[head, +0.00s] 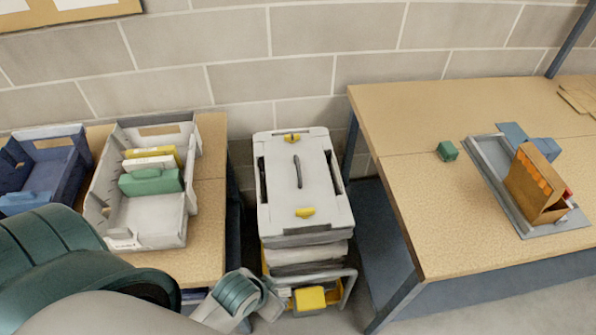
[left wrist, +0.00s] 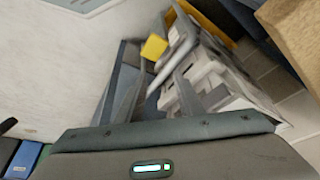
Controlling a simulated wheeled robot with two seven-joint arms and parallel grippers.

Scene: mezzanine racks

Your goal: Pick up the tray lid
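A pale grey lid (head: 320,185) with a dark handle in its middle and yellow latches at its far and near ends tops a stack between the two tables in the head view. It lies level. My left gripper (head: 268,292) is low in front of the stack, below the lid and apart from it. My right gripper is out of view.
A grey bin (head: 125,215) with several packets and a blue bin (head: 70,175) stand on the left table. The right table (head: 410,190) holds a green block (head: 447,151) and a grey tray (head: 484,152) with an orange-brown box. A block wall stands behind.

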